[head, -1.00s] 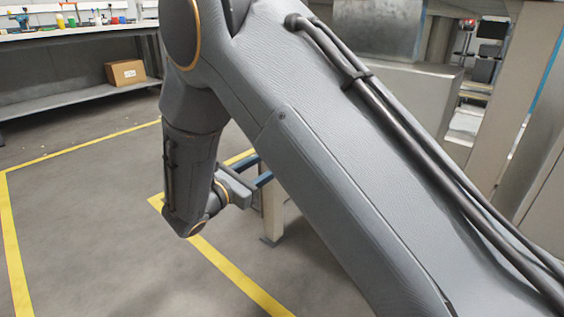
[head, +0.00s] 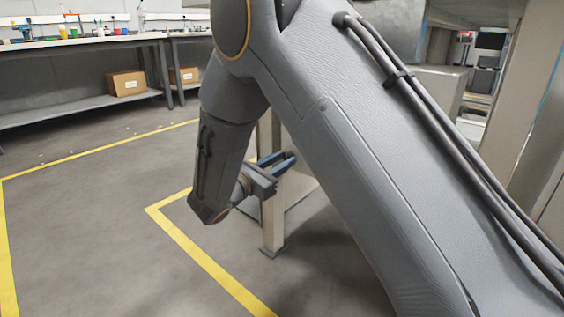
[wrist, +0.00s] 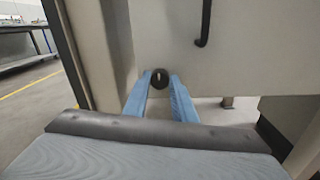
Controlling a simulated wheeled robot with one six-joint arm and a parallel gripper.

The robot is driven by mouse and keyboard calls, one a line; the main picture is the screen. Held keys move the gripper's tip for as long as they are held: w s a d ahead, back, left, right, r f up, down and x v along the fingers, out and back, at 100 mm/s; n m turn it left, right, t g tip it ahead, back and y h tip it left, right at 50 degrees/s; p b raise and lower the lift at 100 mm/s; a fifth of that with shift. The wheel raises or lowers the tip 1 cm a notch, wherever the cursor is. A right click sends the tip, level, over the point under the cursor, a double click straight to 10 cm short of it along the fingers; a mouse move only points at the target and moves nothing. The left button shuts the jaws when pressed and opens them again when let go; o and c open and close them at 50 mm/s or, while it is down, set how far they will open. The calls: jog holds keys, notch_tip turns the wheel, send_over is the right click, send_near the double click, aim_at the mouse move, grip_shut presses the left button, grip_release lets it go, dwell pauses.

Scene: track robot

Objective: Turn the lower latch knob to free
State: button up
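A round black knob (wrist: 160,78) sits low on a pale panel (wrist: 255,55) in the wrist view. My gripper (wrist: 160,85) is open, with one blue finger to the left and one to the right of the knob. The knob shows between the fingertips; I cannot tell whether they touch it or are short of it. In the head view my gripper (head: 281,160) is low beside a pale post, its blue fingers apart. My arm hides much of the machine there, and the knob does not show.
A black hooked handle (wrist: 205,22) hangs above the knob on the panel. A pale upright post (head: 272,215) stands by my gripper. Yellow lines (head: 205,262) mark the open floor at left. A workbench (head: 75,42) with cardboard boxes (head: 127,83) beneath is at the back left.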

jog(key=c, duration=0.4)
jog(key=m+p, duration=0.2)
jog(key=m, duration=0.1)
jog(key=shift+m, duration=0.3)
jog(key=m+p, duration=0.1)
jog(key=m, duration=0.3)
jog(key=shift+f+m, duration=0.1)
jog(key=shift+m, duration=0.3)
jog(key=shift+f+m+h+p, duration=0.15)
jog(key=shift+m+h+p, duration=0.35)
jog(key=shift+m, duration=4.4)
